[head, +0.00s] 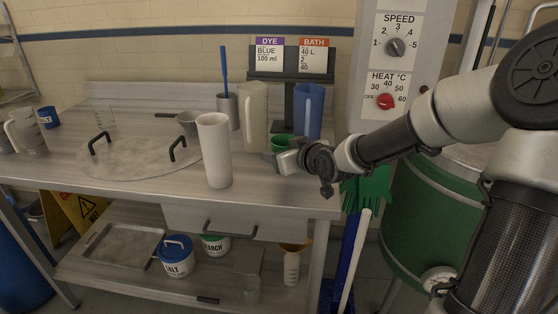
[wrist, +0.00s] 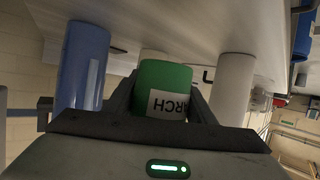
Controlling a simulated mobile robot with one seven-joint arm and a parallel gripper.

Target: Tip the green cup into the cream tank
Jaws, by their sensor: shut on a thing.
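My gripper (head: 284,157) is shut on the green cup (head: 281,143), low at the right part of the bench top. In the wrist view, which is upside down, the cup (wrist: 165,85) sits between the fingers, with a white label ending in "ARCH". Two tall cream vessels stand near it: a handled one (head: 254,115) behind and to the left, and a paler plain cylinder (head: 214,152) at the front left. They also show in the wrist view, the handled one (wrist: 152,54) behind the cup and the cylinder (wrist: 233,85) at right. The cup's contents are hidden.
A tall blue jug (head: 309,112) stands right behind the cup. A grey beaker (head: 227,108) with a blue stick and a small grey pot (head: 188,122) stand at the back. A round lid with two handles (head: 130,158) lies at left. The control panel (head: 393,70) is at right.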

